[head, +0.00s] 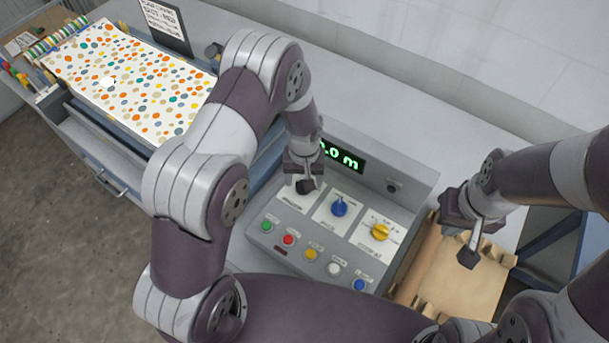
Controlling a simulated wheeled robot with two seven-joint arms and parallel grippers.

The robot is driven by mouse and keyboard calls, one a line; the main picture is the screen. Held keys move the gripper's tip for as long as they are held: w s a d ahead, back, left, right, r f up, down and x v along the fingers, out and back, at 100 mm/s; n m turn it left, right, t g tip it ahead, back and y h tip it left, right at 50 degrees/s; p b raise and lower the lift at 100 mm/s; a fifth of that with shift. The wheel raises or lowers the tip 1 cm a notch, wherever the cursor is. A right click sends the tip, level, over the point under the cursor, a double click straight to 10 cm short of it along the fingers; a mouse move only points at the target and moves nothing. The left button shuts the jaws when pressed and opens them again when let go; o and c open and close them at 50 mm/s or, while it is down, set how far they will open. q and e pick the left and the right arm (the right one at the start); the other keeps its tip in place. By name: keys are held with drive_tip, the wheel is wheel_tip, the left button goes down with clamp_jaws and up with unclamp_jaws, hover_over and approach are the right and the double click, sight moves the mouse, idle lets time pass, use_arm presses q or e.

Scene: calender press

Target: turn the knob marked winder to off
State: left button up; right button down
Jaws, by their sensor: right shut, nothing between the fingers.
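The grey control panel (285,247) carries a blue knob (339,208) and a yellow knob (380,232), each on a white label plate. A third white plate (292,200) lies to their left, and my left gripper (305,186) is right over it. The dark shape there may be a fingertip or a knob; I cannot tell. The plate lettering is too small to read, so I cannot tell which knob is marked winder. I cannot see whether the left gripper is open or holds anything. My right gripper (468,256) is shut and empty, right of the panel.
Several coloured push buttons line the panel's front, including a red one (288,239). A green-lit display (343,157) stands behind, partly hidden by my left arm. A tan wooden tray (455,286) lies below my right gripper. Dotted sheet (130,85) lies at upper left.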

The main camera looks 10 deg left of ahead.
use_arm(q)
drive_tip(key=shift+s+a+f, duration=0.15)
drive_tip(key=shift+s+f, duration=0.05)
drive_tip(key=shift+f, duration=0.35)
drive_tip(key=shift+w, duration=0.1)
drive_tip(key=shift+c, duration=0.7)
drive_tip(key=c, duration=0.9)
drive_tip(key=shift+c, duration=0.2)
